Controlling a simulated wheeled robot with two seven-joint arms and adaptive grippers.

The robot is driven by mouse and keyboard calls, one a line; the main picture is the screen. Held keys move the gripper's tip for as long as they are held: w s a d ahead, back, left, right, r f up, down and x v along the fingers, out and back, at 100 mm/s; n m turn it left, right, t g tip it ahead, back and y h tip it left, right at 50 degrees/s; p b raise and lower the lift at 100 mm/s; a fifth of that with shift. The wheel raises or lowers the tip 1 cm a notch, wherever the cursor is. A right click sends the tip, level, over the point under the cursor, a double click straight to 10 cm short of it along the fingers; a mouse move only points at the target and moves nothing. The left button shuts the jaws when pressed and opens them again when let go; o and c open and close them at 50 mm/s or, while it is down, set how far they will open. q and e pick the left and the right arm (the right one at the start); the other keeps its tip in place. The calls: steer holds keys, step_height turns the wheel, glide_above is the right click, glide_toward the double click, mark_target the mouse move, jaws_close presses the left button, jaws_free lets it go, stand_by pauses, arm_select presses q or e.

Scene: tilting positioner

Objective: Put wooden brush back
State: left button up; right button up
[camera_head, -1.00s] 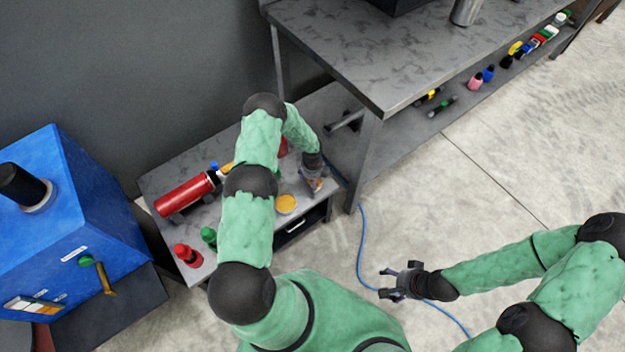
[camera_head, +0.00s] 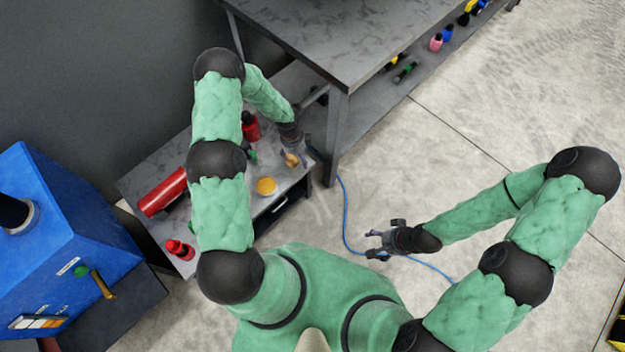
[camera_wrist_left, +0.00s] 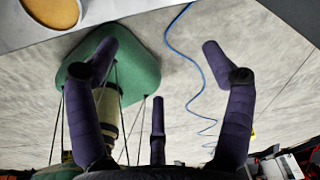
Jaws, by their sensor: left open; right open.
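A small brown wooden-looking piece (camera_head: 291,160), which may be the brush, shows at the right end of the low grey bench (camera_head: 150,181). My left gripper (camera_head: 297,157) is just above that bench end, partly covering the piece. In the left wrist view its fingers (camera_wrist_left: 160,58) are spread with nothing between them. My right gripper (camera_head: 371,244) is open and empty over the floor.
The bench also holds a yellow-topped disc (camera_head: 265,186), a red cylinder (camera_head: 162,192) and red bottles (camera_head: 180,250). A taller grey table (camera_head: 350,45) stands behind to the right. A blue machine (camera_head: 60,215) is at left. A blue cable (camera_head: 345,215) crosses the floor.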

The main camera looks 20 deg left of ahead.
arm_select(q)
steer(key=s+d+r+n+h, duration=0.1)
steer(key=s+d+r+n, duration=0.1)
steer(key=s+d+n, duration=0.6)
steer(key=s+d+r+n+h, duration=0.1)
steer(key=s+d+r+n, duration=0.2)
steer(key=s+d+n, duration=0.6)
steer(key=s+n, duration=0.4)
steer(key=shift+d+r+n+h, duration=0.2)
steer(key=shift+d+n+h, duration=0.05)
steer(key=shift+n+h, duration=0.05)
